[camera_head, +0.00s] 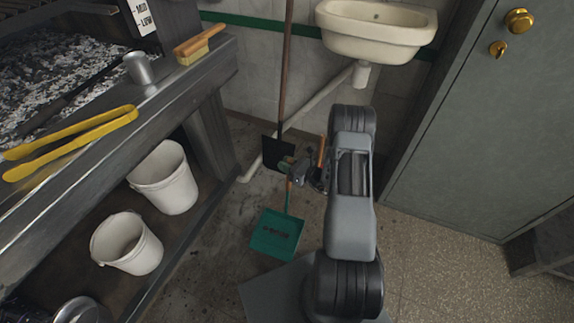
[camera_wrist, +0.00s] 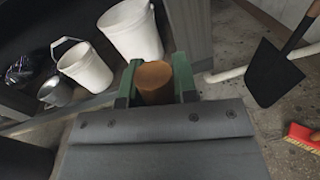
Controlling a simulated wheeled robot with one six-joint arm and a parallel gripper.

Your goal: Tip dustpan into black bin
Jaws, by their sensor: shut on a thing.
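The green dustpan (camera_head: 277,233) hangs or rests low over the floor below my gripper (camera_head: 289,167) in the head view; I cannot tell if it touches the floor. Its thin handle rises to my gripper. In the wrist view the green fingers of my gripper (camera_wrist: 156,76) are shut on the round wooden handle end (camera_wrist: 153,84). The pan is hidden there, and what it holds is not clear. No black bin is clearly seen; a dark shape at the lower left of the wrist view cannot be identified.
White buckets (camera_head: 165,178) stand on the shelf under the grill counter (camera_head: 190,85). A black shovel (camera_head: 278,153) leans by the sink (camera_head: 375,30). A red brush (camera_wrist: 303,137) shows at the wrist view's right. A grey cabinet (camera_head: 480,120) stands at right; floor before it is clear.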

